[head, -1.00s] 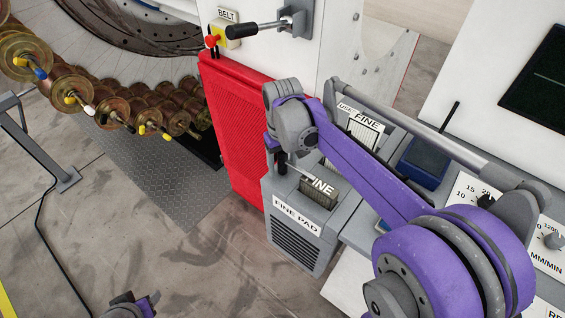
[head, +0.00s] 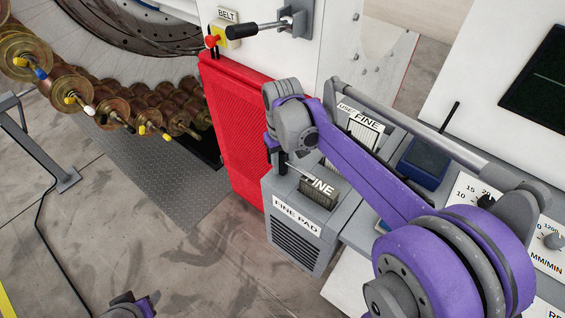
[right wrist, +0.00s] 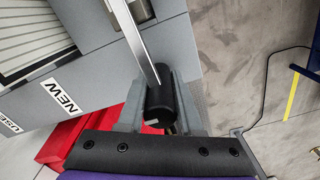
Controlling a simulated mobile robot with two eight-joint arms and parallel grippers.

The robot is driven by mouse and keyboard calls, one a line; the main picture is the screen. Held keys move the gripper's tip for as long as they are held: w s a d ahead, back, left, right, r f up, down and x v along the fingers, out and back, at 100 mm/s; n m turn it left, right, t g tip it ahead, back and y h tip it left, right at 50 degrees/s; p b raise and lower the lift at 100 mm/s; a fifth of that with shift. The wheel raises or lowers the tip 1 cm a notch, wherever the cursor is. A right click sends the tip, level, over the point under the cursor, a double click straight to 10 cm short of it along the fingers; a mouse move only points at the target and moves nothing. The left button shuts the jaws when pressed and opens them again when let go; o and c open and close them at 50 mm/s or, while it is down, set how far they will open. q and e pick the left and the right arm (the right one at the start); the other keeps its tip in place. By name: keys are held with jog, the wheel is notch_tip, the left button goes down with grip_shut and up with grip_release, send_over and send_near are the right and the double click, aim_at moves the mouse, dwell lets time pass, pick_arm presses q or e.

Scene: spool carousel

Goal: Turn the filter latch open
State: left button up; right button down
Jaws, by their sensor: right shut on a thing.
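The filter latch shows in the right wrist view as a flat metal bar (right wrist: 136,40) ending in a black cylindrical grip (right wrist: 158,106). My right gripper (right wrist: 159,100) is shut on that black grip, with a grey finger on either side. In the head view my right gripper (head: 281,160) is at the left side of the grey filter housing (head: 293,247), partly hidden by my arm. My left gripper's fingers do not show.
A red perforated guard (head: 232,125) stands close to the left of the housing. A lever with a black grip (head: 243,31) sticks out above it.

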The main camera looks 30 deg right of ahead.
jog(key=shift+n, duration=0.4)
dwell(0.7)
jog(key=n, duration=1.3)
jog(key=shift+n+b, duration=0.3)
jog(key=shift+n, duration=1.7)
jog(key=c, duration=0.6)
grip_release()
jog(key=shift+r, duration=0.1)
